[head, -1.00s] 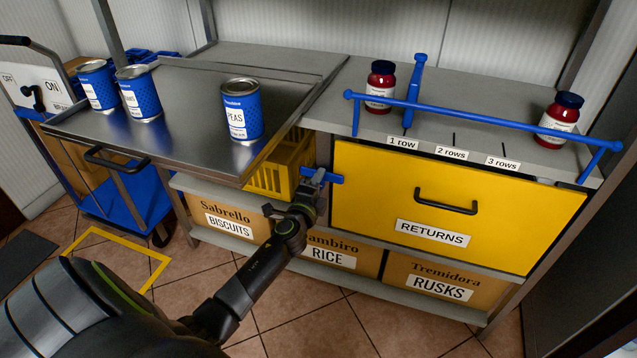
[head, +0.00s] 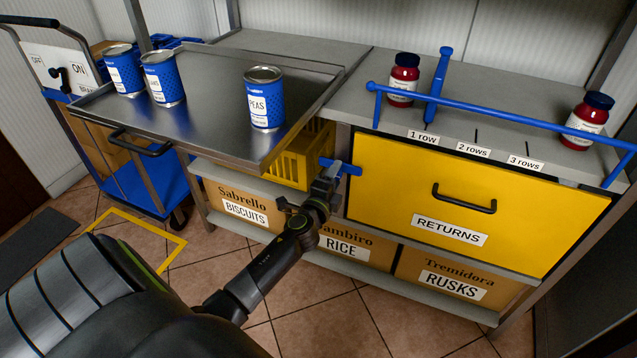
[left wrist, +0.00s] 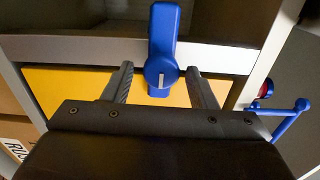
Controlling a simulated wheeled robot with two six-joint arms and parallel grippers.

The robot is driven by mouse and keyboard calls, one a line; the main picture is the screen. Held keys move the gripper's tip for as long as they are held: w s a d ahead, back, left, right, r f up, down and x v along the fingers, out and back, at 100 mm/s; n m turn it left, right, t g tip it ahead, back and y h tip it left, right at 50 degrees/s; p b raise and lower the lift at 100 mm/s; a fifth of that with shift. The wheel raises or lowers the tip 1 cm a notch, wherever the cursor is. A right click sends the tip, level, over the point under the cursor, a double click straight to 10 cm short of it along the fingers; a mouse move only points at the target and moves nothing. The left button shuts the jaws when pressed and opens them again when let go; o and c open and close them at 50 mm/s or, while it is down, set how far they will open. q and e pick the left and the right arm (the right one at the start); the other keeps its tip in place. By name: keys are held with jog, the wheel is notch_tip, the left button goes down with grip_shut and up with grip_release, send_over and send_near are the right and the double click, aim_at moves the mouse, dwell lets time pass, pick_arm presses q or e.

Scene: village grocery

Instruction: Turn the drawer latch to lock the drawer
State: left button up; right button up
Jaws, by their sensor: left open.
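The blue drawer latch (head: 352,169) sits on the post at the left edge of the yellow RETURNS drawer (head: 400,190). It lies about horizontal, and my gripper hides part of it. In the left wrist view, the latch (left wrist: 164,35) has a round hub with a white line, and its longer arm points away from the yellow front. My left gripper (head: 326,178) is at the latch. Its open fingers (left wrist: 160,70) stand on either side of the hub, with gaps visible. The drawer front looks closed and has a black handle (head: 464,203). My right gripper is out of view.
A blue rail (head: 500,137) runs above the drawer, with a blue upright lever (head: 438,88) and two red jars (head: 403,78). A steel tray (head: 210,98) with blue cans (head: 265,100) juts out left. A yellow crate (head: 290,165) sits beneath. Boxes (head: 350,246) fill the lower shelf.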

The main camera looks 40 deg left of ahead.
pick_arm(q)
jog(key=v, duration=1.5)
jog(key=shift+s+d, duration=0.2)
jog(key=shift+s, duration=0.2)
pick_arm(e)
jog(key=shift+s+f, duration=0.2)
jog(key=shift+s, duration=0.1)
